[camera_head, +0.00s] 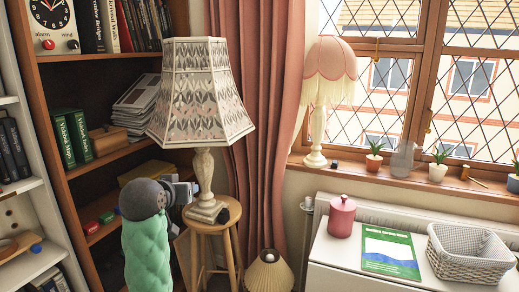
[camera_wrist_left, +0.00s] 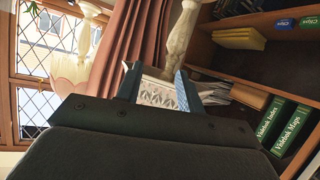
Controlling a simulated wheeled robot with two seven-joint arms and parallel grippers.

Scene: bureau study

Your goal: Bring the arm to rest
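My left gripper (camera_head: 186,190), on the arm with the green sleeve, is in front of the table lamp (camera_head: 203,180), close to the left of its cream stem. In the left wrist view, the two blue-grey fingers of the left gripper (camera_wrist_left: 156,72) are spread apart. The lamp's pale stem (camera_wrist_left: 181,38) and part of its patterned shade show beyond and between them. I see no finger closed on the lamp, and cannot tell whether one touches it. The lamp stands upright on a round wooden stool (camera_head: 229,213). My right gripper is in neither view.
A wooden bookcase (camera_head: 95,57) with green books (camera_head: 72,138) stands close on the left. A pink curtain (camera_head: 262,130) hangs behind the lamp. A small pleated lamp (camera_head: 269,272) stands low beside the stool. A white cabinet with a wicker basket (camera_head: 468,262) is at right.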

